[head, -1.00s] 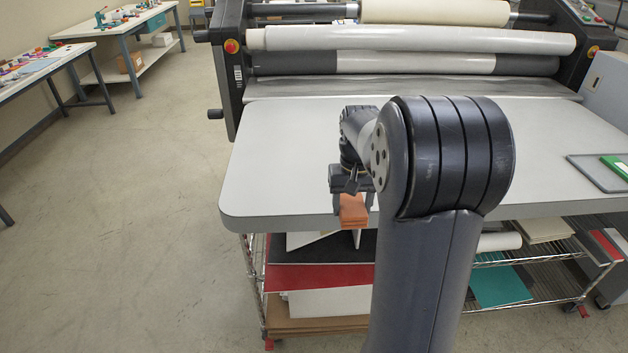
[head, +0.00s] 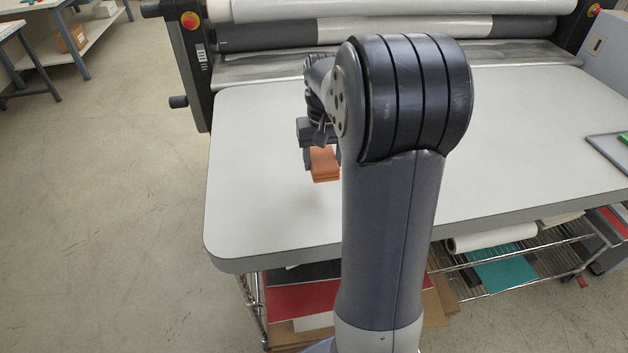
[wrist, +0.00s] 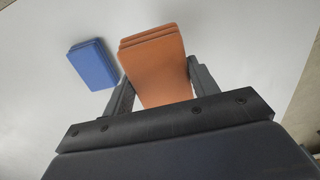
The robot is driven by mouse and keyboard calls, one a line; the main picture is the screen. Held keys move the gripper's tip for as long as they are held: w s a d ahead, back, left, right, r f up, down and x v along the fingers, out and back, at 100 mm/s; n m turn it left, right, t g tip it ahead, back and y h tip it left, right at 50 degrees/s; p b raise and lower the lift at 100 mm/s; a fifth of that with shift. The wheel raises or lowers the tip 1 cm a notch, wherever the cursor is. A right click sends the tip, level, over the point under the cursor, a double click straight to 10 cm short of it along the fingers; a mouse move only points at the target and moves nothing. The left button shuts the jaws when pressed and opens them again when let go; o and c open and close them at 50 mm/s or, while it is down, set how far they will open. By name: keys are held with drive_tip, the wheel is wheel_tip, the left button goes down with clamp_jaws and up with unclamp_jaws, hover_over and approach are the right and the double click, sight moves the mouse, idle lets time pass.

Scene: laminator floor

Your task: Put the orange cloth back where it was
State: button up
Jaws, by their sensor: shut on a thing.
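The orange cloth (head: 325,165) is a folded, layered pad. My gripper (head: 322,158) is shut on it, and the cloth hangs from the fingers over the grey-white table (head: 260,200). In the wrist view the cloth (wrist: 155,70) sits between the two fingers of my gripper (wrist: 153,85). I cannot tell how high it is above the table. A folded blue cloth (wrist: 93,65) lies on the table to the left of the orange one in the wrist view. In the head view the blue cloth is not seen.
The laminator rollers (head: 400,30) stand along the table's back edge. A grey tray (head: 607,150) with a green thing lies at the table's right. A wire shelf (head: 520,270) with sheets and rolls is below. The table's left part is clear.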

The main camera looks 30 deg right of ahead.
sight(322, 196)
wheel_tip(322, 196, down, 9)
drive_tip(key=shift+f+p, duration=0.1)
drive_tip(key=shift+p, duration=0.3)
drive_tip(key=shift+f, duration=0.15)
drive_tip(key=o, duration=1)
drive_tip(key=shift+c, duration=0.2)
wheel_tip(322, 196, up, 12)
drive_tip(key=shift+s+r+b, duration=0.1)
drive_tip(key=shift+r+b, duration=0.1)
drive_tip(key=shift+b, duration=0.1)
drive_tip(key=shift+f, duration=0.1)
